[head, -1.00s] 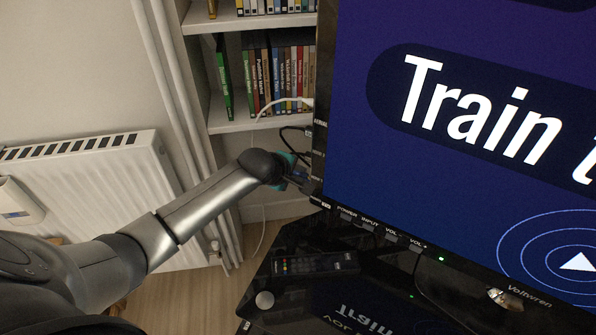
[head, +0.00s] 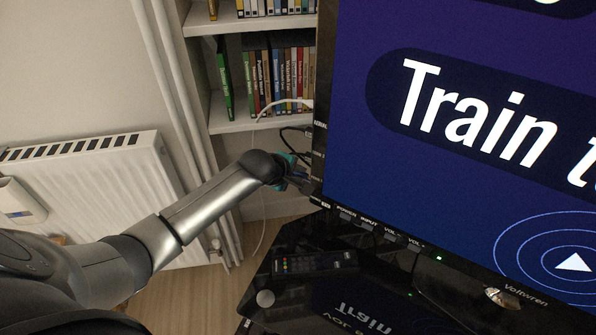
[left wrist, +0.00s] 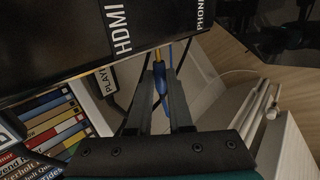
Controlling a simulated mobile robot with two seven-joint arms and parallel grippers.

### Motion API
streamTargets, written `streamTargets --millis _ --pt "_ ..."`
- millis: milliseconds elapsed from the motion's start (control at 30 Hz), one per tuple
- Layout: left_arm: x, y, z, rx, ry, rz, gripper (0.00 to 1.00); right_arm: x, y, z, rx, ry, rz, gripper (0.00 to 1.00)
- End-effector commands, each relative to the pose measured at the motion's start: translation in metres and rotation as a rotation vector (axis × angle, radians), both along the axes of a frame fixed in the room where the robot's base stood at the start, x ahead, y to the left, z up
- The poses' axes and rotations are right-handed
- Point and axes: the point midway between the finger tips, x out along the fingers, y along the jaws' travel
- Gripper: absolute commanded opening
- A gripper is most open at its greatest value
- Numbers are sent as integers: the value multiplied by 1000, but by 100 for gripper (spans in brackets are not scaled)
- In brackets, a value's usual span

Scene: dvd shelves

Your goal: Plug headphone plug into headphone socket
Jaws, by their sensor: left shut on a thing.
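My left gripper (head: 299,181) is at the left side edge of the television (head: 318,140) in the head view. In the left wrist view my left gripper (left wrist: 165,72) is shut on the blue headphone plug (left wrist: 161,86), which sits between the two fingers. A yellow part (left wrist: 158,56) shows at its far end, close to the television's side panel (left wrist: 85,50). That panel carries the labels HDMI and, partly cut off, PHON. The headphone socket itself is hidden, so I cannot tell whether the plug touches it. My right gripper is not in view.
Bookshelves (head: 262,124) with several cases stand behind the television. A white cable and dark cables hang behind its edge. A black glossy stand (head: 300,290) with a remote control (head: 312,263) is below. A radiator (head: 100,200) is on the left wall.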

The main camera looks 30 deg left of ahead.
Motion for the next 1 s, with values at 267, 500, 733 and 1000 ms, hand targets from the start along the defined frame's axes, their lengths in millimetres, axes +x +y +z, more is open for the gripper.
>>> streamTargets --millis 267,500,733,1000 --pt "0 -1 0 0 0 0 0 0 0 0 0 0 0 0" --pt "0 -6 0 -1 0 0 0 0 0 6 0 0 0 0" --pt "-1 -12 0 -1 0 1 0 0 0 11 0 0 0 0" --pt "-1 -19 0 0 0 0 0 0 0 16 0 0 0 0"
